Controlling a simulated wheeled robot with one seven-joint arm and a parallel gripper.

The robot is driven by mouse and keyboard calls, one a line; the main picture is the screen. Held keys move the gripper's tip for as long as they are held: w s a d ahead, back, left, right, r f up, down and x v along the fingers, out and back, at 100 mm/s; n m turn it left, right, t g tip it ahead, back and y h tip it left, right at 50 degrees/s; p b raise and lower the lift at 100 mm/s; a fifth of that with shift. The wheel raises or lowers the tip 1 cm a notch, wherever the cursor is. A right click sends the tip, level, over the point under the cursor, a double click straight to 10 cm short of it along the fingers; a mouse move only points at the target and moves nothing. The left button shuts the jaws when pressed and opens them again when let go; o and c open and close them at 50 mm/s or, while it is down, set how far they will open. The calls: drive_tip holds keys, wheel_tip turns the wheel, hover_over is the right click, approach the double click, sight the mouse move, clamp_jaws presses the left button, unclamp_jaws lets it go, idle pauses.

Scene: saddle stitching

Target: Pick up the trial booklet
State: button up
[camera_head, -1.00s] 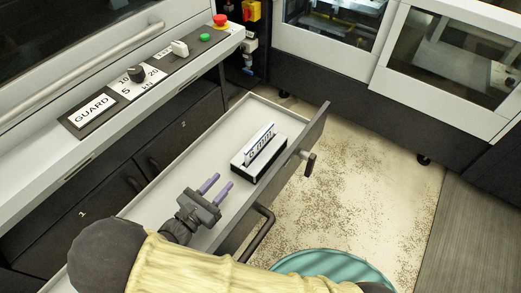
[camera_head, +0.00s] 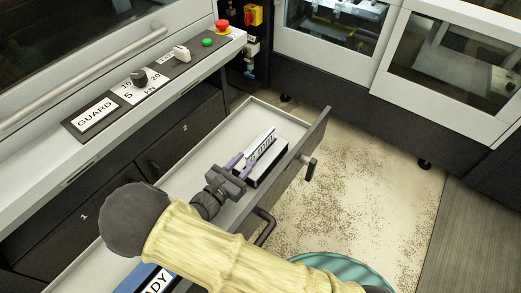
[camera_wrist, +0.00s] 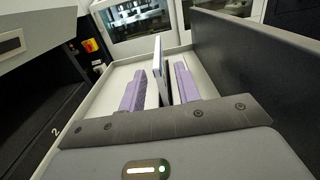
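A thin upright piece, which looks like the trial booklet (camera_head: 262,143), stands in a dark block-like holder (camera_head: 272,168) in the open drawer. In the wrist view the piece (camera_wrist: 160,68) is seen nearly edge-on, between the two purple fingers of my gripper (camera_wrist: 160,88). In the head view my gripper (camera_head: 243,164) is at the near end of the holder. The fingers are apart, with a gap showing on both sides of the piece. The lower part of the piece is partly hidden by the gripper.
The drawer (camera_head: 185,170) has a dark front panel (camera_head: 310,140) at its right with a handle. A blue item lettered "ADY" (camera_head: 150,280) lies in the near part. A control ledge (camera_head: 95,120) with knobs and a red button runs along the left. A teal round top (camera_head: 340,268) stands at the bottom.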

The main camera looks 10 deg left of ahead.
sight(256, 148)
drive_tip(key=shift+x, duration=0.95)
drive_tip(key=shift+d, duration=0.1)
drive_tip(key=shift+a+x, duration=0.1)
drive_tip(key=shift+x, duration=1.2)
drive_tip(key=shift+a+x, duration=0.15)
drive_tip(key=shift+x, duration=1.1)
drive_tip(key=shift+f, duration=0.1)
drive_tip(key=shift+w, duration=0.1)
clamp_jaws()
